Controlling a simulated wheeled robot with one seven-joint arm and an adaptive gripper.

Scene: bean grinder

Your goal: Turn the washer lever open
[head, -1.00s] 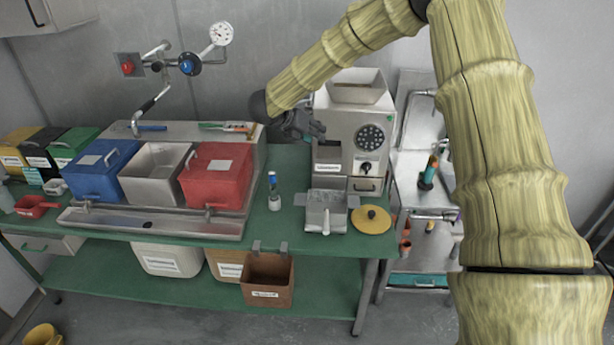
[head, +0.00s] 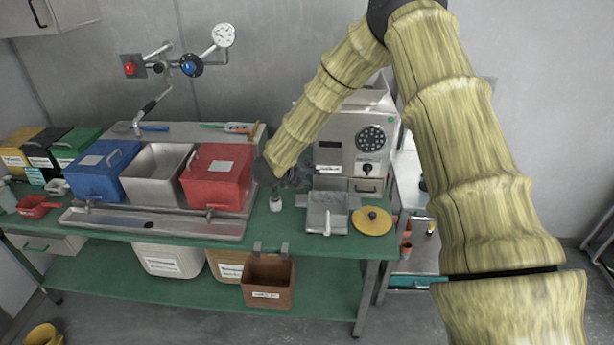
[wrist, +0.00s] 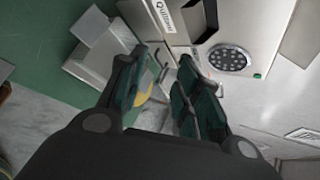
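A steel washer unit (head: 240,228) with a blue, a bare steel and a red bin stands on the left of the green bench. Above it are a spout and wall pipes with a blue-centred valve (head: 190,65). I cannot tell which part is the washer lever. My gripper (head: 290,178) is right of the red bin (head: 215,178), in front of the grinder's left side and above the bench. In the wrist view my gripper (wrist: 160,78) has its two fingers apart with nothing held between them. They point toward the grinder, away from the washer's pipes.
The steel grinder (head: 352,125) stands at the right, also in the wrist view (wrist: 250,25). In front are a steel tray (head: 322,214) and a yellow lid (head: 372,221). A small bottle (head: 276,203) stands close below my gripper. A red button (head: 129,69) and a gauge (head: 222,36) are on the wall.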

